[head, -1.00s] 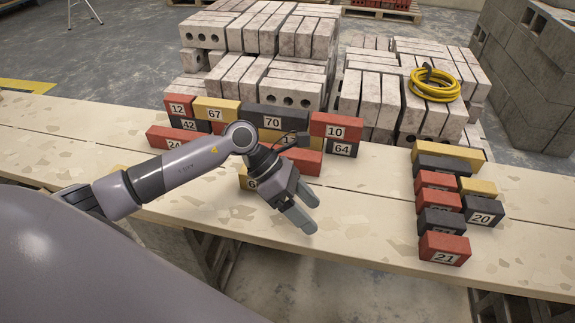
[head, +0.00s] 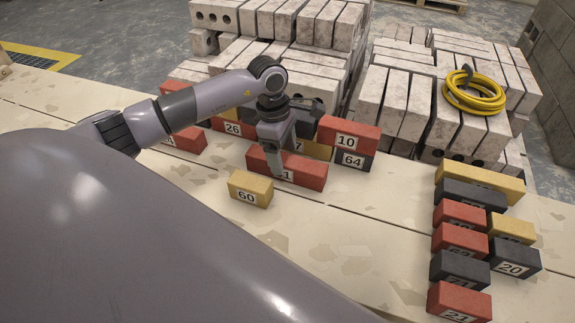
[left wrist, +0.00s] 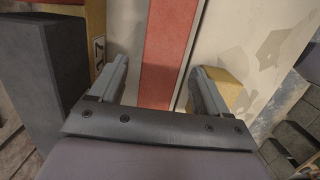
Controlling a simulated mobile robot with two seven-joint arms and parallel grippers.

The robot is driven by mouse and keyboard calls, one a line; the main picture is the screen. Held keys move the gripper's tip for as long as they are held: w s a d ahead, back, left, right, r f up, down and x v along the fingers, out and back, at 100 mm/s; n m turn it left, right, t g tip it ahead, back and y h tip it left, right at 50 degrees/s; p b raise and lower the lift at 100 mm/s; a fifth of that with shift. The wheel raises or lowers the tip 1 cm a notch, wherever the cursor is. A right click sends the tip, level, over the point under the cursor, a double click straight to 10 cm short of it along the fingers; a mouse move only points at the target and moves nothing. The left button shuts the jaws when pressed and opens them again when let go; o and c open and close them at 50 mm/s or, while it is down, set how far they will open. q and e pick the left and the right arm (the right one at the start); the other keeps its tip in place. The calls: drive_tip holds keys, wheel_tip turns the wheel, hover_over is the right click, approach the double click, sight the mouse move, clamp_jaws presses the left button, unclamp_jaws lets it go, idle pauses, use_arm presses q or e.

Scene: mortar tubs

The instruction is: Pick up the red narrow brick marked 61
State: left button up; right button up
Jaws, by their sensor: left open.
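A long red brick (head: 308,177) lies on the bench at mid-picture in the head view; my left gripper hides part of its label, leaving a 1 readable. My left gripper (head: 278,165) is open and points down at this brick, with one finger in front of its near face. In the left wrist view the red brick (left wrist: 166,40) runs between the two spread fingers of the left gripper (left wrist: 160,66). I cannot tell whether either finger touches it. My right gripper is not in view.
A yellow brick marked 60 (head: 250,189) sits close in front. Behind are the red brick 10 (head: 348,134) on the dark brick 64 (head: 353,159), and the red brick 26 (head: 232,128). Several bricks, including red 21 (head: 459,302), stand at the right. The bench between is clear.

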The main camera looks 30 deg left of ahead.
sight(287, 159)
use_arm(q)
drive_tip(key=f, duration=0.2)
drive_tip(key=d+f, duration=0.1)
drive_tip(key=f, duration=0.1)
drive_tip(key=shift+w+d+f, duration=0.1)
drive_tip(key=shift+f, duration=0.05)
clamp_jaws()
drive_tip(key=shift+w, duration=0.1)
drive_tip(key=shift+r, duration=0.2)
